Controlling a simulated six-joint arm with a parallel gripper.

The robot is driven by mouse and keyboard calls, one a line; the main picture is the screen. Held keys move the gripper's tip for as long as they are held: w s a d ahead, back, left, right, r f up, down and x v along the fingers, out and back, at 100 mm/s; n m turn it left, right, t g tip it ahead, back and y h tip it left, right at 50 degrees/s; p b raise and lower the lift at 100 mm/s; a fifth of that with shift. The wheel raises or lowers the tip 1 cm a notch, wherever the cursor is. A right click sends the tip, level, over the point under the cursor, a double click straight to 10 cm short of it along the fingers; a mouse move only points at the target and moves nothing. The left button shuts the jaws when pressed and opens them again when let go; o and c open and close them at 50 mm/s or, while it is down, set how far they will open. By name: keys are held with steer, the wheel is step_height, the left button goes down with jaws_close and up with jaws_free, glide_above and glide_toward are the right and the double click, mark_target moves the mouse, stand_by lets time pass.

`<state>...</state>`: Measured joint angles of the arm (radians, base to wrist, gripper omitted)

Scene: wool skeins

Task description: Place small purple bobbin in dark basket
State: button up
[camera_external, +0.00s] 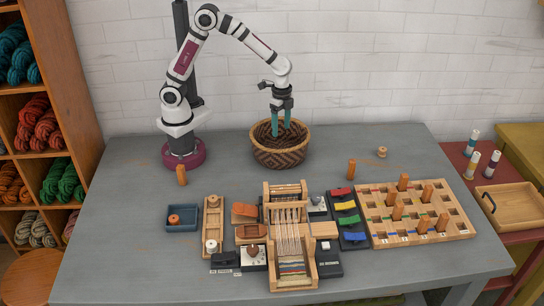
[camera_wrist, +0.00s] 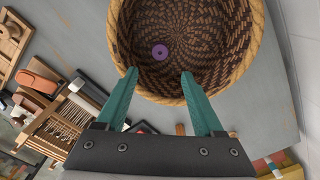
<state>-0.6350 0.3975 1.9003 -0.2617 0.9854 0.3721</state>
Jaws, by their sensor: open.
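The dark basket (camera_external: 279,157) is a round woven brown basket with a lighter rim, standing near the back of the grey table. In the wrist view the basket (camera_wrist: 200,60) fills the upper middle. The small purple bobbin (camera_wrist: 160,52) lies on the basket's floor, left of its centre; the basket wall hides it in the external view. My gripper (camera_external: 280,135) points down over the basket, its teal fingertips within the rim outline. In the wrist view my gripper (camera_wrist: 160,75) has its fingers apart with nothing between them, and the bobbin shows beyond the tips.
A small loom (camera_external: 290,235) stands at the table's front middle. A wooden peg board (camera_external: 415,213) is at right, and a blue tray (camera_external: 182,218) with an orange bobbin at left. Orange pegs stand loose at left (camera_external: 181,175) and right (camera_external: 351,169). Table around the basket is mostly clear.

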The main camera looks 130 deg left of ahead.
steer(key=s+d+r+m, duration=0.25)
steer(key=d+r, duration=0.35)
steer(key=d, duration=0.3)
steer(key=s+d+r+m+y, duration=0.1)
steer(key=s+d+r+m, duration=0.1)
steer(key=s+d, duration=0.7)
steer(key=s+m, duration=0.1)
steer(key=s, duration=0.4)
steer(key=shift+s+d+y, duration=0.35)
steer(key=shift+y, duration=0.05)
steer(key=shift+r, duration=0.1)
